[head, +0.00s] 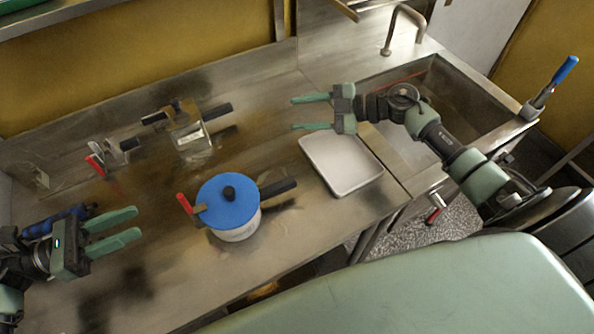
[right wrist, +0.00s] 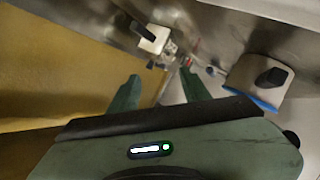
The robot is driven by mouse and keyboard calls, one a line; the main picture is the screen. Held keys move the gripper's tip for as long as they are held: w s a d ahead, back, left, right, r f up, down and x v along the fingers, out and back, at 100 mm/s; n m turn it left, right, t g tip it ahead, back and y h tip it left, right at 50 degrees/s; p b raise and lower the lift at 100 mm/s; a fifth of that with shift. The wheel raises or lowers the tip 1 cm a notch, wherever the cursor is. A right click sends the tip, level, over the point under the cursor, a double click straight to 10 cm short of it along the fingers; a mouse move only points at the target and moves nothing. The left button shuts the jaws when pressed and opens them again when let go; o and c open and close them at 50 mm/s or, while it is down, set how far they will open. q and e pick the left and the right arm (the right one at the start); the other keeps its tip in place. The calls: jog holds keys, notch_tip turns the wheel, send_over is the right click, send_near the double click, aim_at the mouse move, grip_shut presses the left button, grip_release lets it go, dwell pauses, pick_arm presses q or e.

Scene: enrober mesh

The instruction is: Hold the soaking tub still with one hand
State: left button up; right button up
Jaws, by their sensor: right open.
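A round white tub (head: 238,231) with a blue lid (head: 228,200) and a black knob stands on the steel counter, centre of the head view. A red-handled clip sits at its left side and a black handle sticks out to its right. The tub also shows at the right of the right wrist view (right wrist: 258,78). My left gripper (head: 138,224) is open and empty, left of the tub and apart from it. My right gripper (head: 293,114) is open and empty, up and right of the tub, above the counter.
A white tray (head: 343,184) lies right of the tub, beside the sink (head: 435,100). A metal box with black handles (head: 190,137) stands behind the tub. A red-handled clamp (head: 97,165) lies further left. A blue-handled tool (head: 553,82) is at the sink's right edge. The front counter is clear.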

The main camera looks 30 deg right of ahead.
jog(key=s+a+n+g+y, duration=0.1)
jog(key=s+a+g+y, duration=0.1)
jog(key=s+a+g, duration=0.35)
jog(key=m+g+h, duration=0.1)
jog(key=g, duration=0.2)
send_near(269, 192)
jog(key=shift+w+a+f, duration=0.15)
jog(key=shift+a+f, duration=0.35)
jog(key=shift+f, duration=0.05)
jog(key=shift+w+a+f, duration=0.15)
jog(key=shift+a+f, duration=0.3)
jog(key=shift+f, duration=0.1)
jog(key=shift+x, duration=3.95)
grip_shut()
